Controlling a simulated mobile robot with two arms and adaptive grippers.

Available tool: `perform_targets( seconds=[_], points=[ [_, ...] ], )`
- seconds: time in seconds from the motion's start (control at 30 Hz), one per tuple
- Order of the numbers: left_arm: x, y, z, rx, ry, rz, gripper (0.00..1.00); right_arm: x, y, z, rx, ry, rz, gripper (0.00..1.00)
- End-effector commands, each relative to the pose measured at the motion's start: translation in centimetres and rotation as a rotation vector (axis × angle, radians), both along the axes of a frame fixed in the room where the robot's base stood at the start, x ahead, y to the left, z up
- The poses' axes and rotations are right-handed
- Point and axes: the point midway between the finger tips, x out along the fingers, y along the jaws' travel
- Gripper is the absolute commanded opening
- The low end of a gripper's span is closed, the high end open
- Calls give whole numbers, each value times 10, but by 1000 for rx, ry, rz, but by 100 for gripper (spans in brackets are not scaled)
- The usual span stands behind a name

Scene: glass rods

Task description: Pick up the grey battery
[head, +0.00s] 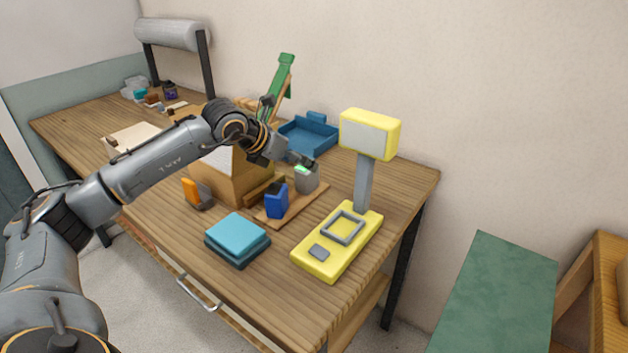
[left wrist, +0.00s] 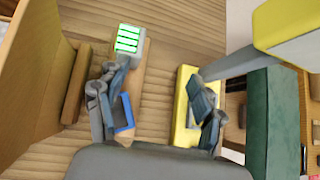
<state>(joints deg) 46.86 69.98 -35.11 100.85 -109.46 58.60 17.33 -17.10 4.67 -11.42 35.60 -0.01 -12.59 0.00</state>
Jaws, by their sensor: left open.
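The grey battery (head: 307,180) stands upright on a wooden board on the table, with a green-lit patch on top. In the left wrist view the grey battery (left wrist: 131,43) shows bright green bars, and one fingertip overlaps its lower edge; I cannot tell if they touch. My left gripper (head: 298,160) is at the top of the battery, its fingers partly hidden by the wrist. In the wrist view my left gripper (left wrist: 160,95) is open, with wide empty space between the fingers. My right gripper is not in view.
A blue battery (head: 277,203) stands close in front on the board. A yellow device (head: 345,250) with a post and screen stands to the right. A cardboard-coloured box (head: 232,182) is left, a blue tray (head: 309,137) behind, and a teal block (head: 237,233) in front.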

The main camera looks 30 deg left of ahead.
Motion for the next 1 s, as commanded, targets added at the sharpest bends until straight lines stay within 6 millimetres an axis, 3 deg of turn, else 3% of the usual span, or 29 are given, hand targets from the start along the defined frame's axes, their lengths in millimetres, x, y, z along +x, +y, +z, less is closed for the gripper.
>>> perform_targets(
  seconds=[0.03,0.17,0.53,0.77,1.0],
  points=[
    [-2,18,2,43,12,33,68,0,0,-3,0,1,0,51],
    [-2,37,1,89,31,73,68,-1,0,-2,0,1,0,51],
    [44,32,-46,87,34,72,68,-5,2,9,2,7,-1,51],
    [56,31,-60,88,32,70,68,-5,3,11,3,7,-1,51],
    [75,31,-88,87,34,71,68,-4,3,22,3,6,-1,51]
  ],
)
